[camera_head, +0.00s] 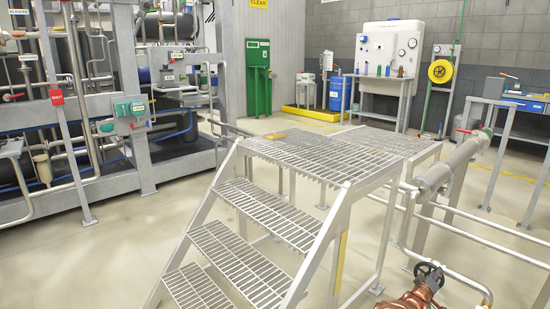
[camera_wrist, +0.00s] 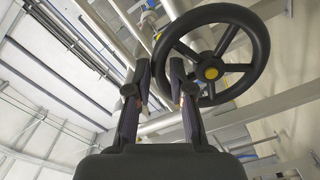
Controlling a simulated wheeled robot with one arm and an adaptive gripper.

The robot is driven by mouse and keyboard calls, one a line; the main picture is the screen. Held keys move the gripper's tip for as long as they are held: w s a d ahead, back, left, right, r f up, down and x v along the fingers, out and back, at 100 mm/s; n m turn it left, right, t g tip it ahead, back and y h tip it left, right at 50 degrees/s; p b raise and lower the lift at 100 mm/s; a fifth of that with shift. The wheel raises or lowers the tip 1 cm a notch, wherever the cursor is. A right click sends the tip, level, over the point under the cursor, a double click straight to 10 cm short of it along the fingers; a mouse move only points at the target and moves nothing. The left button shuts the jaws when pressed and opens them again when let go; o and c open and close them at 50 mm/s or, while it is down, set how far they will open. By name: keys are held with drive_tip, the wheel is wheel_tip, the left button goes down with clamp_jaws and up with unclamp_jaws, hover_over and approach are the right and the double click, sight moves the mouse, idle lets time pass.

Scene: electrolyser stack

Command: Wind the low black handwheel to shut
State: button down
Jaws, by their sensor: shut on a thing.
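A black handwheel with several spokes and a yellow hub (camera_wrist: 211,73) fills the upper right of the wrist view. My gripper (camera_wrist: 160,70) reaches up from the bottom of that view, its two fingers on either side of the left part of the wheel's rim, shut on it. The grip itself is partly hidden by the fingers. My gripper does not show in the head view.
A grated step platform (camera_head: 325,150) stands in the middle of the head view, with pipes and a grey cylinder (camera_head: 446,168) to its right. A piping skid (camera_head: 130,110) stands at left. Bare floor (camera_head: 90,260) lies at lower left. Pipes run behind the wheel.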

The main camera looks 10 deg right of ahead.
drive_tip(key=shift+s+d+r+n, duration=0.1)
drive_tip(key=shift+s+d+n, duration=0.05)
drive_tip(key=shift+d+n, duration=0.15)
drive_tip(key=shift+a, duration=0.1)
drive_tip(key=shift+w+a+r+n+b, duration=0.1)
drive_tip(key=shift+w+a+n+b, duration=0.1)
drive_tip(key=shift+n, duration=0.35)
drive_tip(key=shift+w+a+r+n+b, duration=0.1)
drive_tip(key=shift+w+n+b, duration=0.1)
drive_tip(key=shift+n, duration=0.35)
drive_tip(key=c, duration=1.1)
unclamp_jaws()
drive_tip(key=o, duration=0.4)
drive_tip(key=shift+w+a, duration=0.15)
drive_tip(key=shift+a, duration=0.1)
